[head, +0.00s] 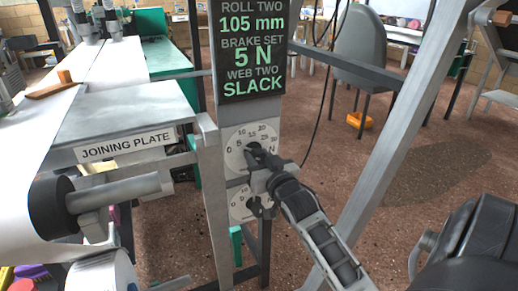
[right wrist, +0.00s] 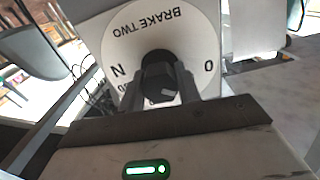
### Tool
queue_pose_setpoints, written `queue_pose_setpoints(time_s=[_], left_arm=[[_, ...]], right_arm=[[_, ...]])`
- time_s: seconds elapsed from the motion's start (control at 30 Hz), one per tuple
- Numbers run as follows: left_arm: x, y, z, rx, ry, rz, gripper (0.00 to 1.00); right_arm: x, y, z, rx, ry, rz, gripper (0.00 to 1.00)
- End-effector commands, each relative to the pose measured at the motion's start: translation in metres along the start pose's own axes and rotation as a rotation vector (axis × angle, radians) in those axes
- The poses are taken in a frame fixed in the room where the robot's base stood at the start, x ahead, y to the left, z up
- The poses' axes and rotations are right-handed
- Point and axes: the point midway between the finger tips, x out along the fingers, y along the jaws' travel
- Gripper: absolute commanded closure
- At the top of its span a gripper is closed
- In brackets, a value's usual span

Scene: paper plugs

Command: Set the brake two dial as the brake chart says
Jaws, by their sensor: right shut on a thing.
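The brake two dial (head: 238,157) is a white round scale on a grey post, with a dark knob at its centre. In the right wrist view its face (right wrist: 187,35) is upside down, with BRAKE TWO, N and 0 readable. My right gripper (head: 260,163) is shut on the dark knob (right wrist: 158,76), one finger on each side. The gripper hides part of the scale, and I cannot tell where the pointer stands. A dark display (head: 252,50) above reads ROLL TWO 105 mm, BRAKE SET 5 N, WEB TWO SLACK. No brake chart can be made out. My left gripper is not in view.
A second dial (head: 238,207) sits just below on the same post. The joining plate (head: 125,110) and a white web (head: 50,125) lie to the left. A slanted grey beam (head: 385,150) rises on the right. Open floor lies beyond it, with a grey chair (head: 362,45) behind.

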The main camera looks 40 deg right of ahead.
Motion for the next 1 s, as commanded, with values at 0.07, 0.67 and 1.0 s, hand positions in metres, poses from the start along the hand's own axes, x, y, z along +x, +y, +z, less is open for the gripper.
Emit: queue_pose_setpoints(time_s=[0.07, 0.67, 1.0], left_arm=[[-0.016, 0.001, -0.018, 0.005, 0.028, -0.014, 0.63], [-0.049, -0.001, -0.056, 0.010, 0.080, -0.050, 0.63], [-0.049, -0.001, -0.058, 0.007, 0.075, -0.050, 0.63]], right_arm=[[0.000, -0.001, -0.005, 0.076, -0.005, 0.001, 0.90], [0.000, 0.000, -0.001, 0.483, -0.002, 0.001, 0.90], [0.000, 0.000, 0.001, 0.543, -0.002, 0.001, 0.90]])
